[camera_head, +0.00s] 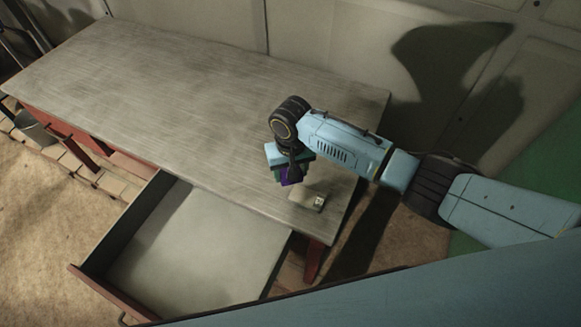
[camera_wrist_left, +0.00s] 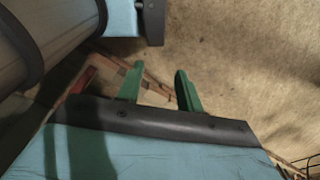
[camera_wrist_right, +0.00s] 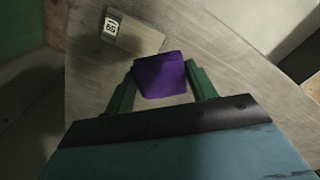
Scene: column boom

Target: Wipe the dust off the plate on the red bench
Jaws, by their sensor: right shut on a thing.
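My right gripper (camera_head: 288,172) is shut on a purple block (camera_wrist_right: 160,75), which sits between its green fingers. It is over the near right part of the bench top (camera_head: 200,90), which is grey wood on a red frame. A small beige plate (camera_head: 302,195) lies on the bench top just beyond the purple block in the right wrist view (camera_wrist_right: 140,38). A black-and-white number label shows at one end of the plate. I cannot make out dust on it. My left gripper (camera_wrist_left: 158,88) is open and empty over the brown floor, outside the head view.
An open drawer (camera_head: 190,255) with a pale bottom juts from the bench's near side. The rest of the bench top is clear. A panelled wall (camera_head: 330,35) stands behind the bench. A grey bucket (camera_head: 38,130) shows at the far left.

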